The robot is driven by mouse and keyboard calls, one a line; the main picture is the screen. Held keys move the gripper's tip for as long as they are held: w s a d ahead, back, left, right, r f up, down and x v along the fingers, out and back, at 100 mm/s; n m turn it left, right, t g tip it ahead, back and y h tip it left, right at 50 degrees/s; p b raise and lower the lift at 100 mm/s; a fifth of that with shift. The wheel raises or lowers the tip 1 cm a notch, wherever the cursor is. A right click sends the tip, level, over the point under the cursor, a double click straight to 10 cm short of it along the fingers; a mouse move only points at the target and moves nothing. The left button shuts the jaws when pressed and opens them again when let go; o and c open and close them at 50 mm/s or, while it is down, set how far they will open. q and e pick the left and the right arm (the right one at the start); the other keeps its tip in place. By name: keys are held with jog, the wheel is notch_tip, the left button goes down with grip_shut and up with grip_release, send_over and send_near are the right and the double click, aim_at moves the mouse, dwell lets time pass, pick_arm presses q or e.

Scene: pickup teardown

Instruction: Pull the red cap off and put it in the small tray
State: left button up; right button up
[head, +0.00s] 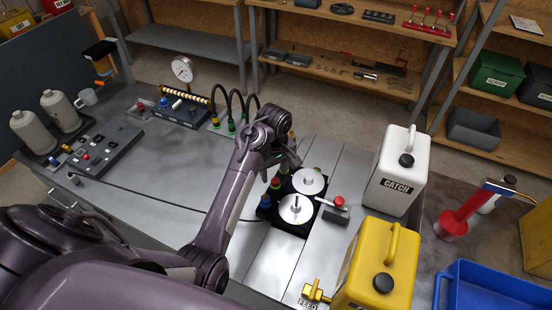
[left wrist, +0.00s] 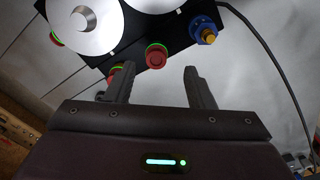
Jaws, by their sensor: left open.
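A black unit (head: 287,229) with two silver discs stands on the bench. Along its left side are coloured fittings: a blue one (head: 265,201) and a red cap (head: 274,184) with a green ring. In the left wrist view, a red cap (left wrist: 157,54) lies just beyond the gap between my left fingertips, beside a blue fitting (left wrist: 203,31). Another red cap (left wrist: 116,72) is near the left finger. My left gripper (left wrist: 157,78) is open and empty; in the head view it (head: 288,154) hangs over the unit's far end. I cannot pick out the small tray.
A white jug (head: 399,180) and a yellow jug (head: 375,270) stand to the right. A red-knobbed valve (head: 335,213) sits right beside the discs. Black hoses (head: 230,96) rise behind my arm. A thin cable (head: 165,199) crosses the bench, whose left front is mostly clear.

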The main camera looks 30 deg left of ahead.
aim_at(275, 181)
pick_arm(q)
notch_tip(275, 181, down, 3)
jog(key=shift+w+r, duration=0.15)
jog(key=shift+r, duration=0.05)
jog(key=shift+w+f+p, duration=0.2)
jog(key=shift+f+p, duration=0.15)
jog(key=shift+f, duration=0.45)
jog(key=shift+s, duration=0.1)
jog(key=c, duration=1.1)
jog(key=o, duration=0.4)
grip_shut()
pick_arm(e)
jog(key=shift+r, duration=0.5)
